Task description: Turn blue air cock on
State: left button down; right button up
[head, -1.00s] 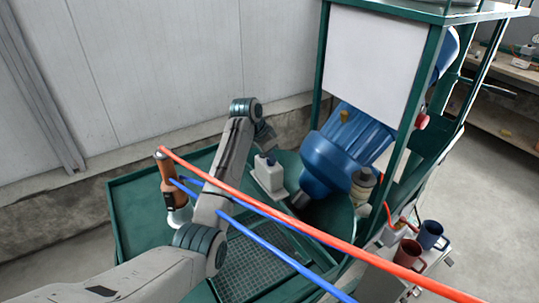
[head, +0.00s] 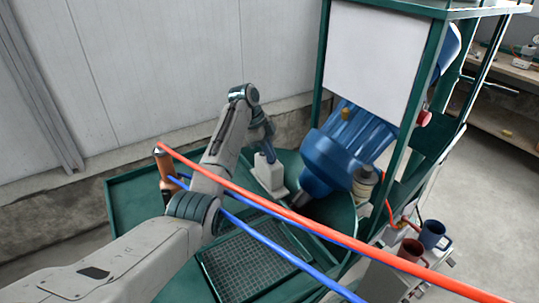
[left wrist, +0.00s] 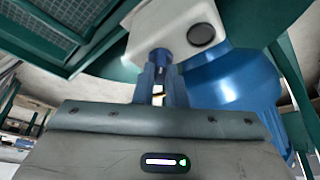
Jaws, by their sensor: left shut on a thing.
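The blue air cock (left wrist: 160,58) shows in the left wrist view as a small blue knob standing out from a white housing (left wrist: 165,25). In the head view the white housing (head: 269,176) stands upright on the green table, left of the large blue drum. My left gripper (head: 267,152) reaches down to the top of the housing. In the left wrist view its fingers (left wrist: 160,78) are shut around the blue knob. The fingers hide much of the knob, so its turn position cannot be told. My right gripper is not in view.
A large blue drum (head: 343,150) leans beside the housing, under a green frame (head: 422,85). A red hose (head: 300,219) and a blue hose (head: 265,240) cross in front. Red (head: 411,250) and blue (head: 433,235) mugs stand at the right.

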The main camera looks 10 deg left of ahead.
pick_arm(q)
jog(key=m+g+b, duration=0.1)
jog(key=m+b, duration=0.1)
jog(key=shift+w+m, duration=0.15)
jog(key=shift+m, duration=0.25)
jog(key=m+g+b, duration=0.1)
jog(key=m+b, duration=0.1)
jog(key=m, duration=0.1)
jog(key=shift+y+b, duration=0.3)
jog(key=shift+w+r+m+g+y+b, duration=0.1)
jog(key=shift+m+g+y+b, duration=0.3)
jog(key=shift+m+b, duration=1)
jog(key=shift+m, duration=0.3)
jog(key=c, duration=1.5)
grip_release()
